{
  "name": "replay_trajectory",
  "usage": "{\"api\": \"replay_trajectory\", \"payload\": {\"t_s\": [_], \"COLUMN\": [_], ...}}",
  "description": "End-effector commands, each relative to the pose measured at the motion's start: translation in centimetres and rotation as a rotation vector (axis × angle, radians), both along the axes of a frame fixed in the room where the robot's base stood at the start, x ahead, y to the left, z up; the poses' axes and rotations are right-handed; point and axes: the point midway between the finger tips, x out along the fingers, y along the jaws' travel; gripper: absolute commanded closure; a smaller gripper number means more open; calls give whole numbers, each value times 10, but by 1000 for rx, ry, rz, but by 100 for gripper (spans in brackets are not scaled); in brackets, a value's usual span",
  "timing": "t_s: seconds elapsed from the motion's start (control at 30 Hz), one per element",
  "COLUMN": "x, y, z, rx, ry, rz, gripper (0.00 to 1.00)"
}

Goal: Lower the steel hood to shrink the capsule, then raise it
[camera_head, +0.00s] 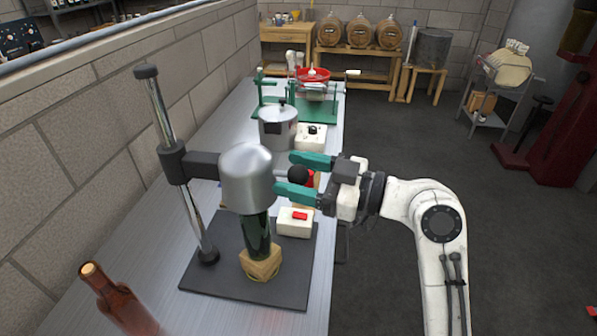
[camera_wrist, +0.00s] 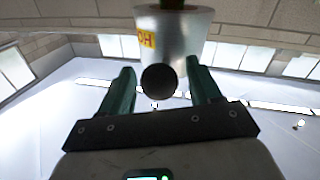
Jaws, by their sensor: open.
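The steel hood (camera_head: 247,180) hangs on a dark arm from an upright chrome post (camera_head: 170,120). Below it a dark green bottle (camera_head: 257,238) stands upright on a wooden block (camera_head: 261,264); the hood hides its top and capsule. A black ball knob (camera_head: 298,174) sticks out from the hood towards my gripper (camera_head: 284,173). My gripper is open, its two green fingers on either side of the knob. In the wrist view the knob (camera_wrist: 159,80) shows between the fingers (camera_wrist: 162,78), with gaps at both sides, and the hood (camera_wrist: 185,45) with a yellow label is beyond.
A brown bottle (camera_head: 120,306) stands at the front left of the steel bench. A pot (camera_head: 277,130) and a green-framed machine (camera_head: 300,105) stand farther back. The block wall runs along the left.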

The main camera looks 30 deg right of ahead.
Motion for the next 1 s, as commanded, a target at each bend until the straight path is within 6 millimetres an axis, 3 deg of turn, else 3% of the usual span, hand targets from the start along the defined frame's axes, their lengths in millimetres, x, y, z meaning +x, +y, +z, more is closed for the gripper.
{"api": "replay_trajectory", "payload": {"t_s": [0.07,0.7,1.0], "x": [0,0,5], "y": [0,0,0], "z": [0,0,5], "rx": [0,0,-1], "ry": [0,0,0], "rz": [0,1,2], "gripper": [40,100,100]}}
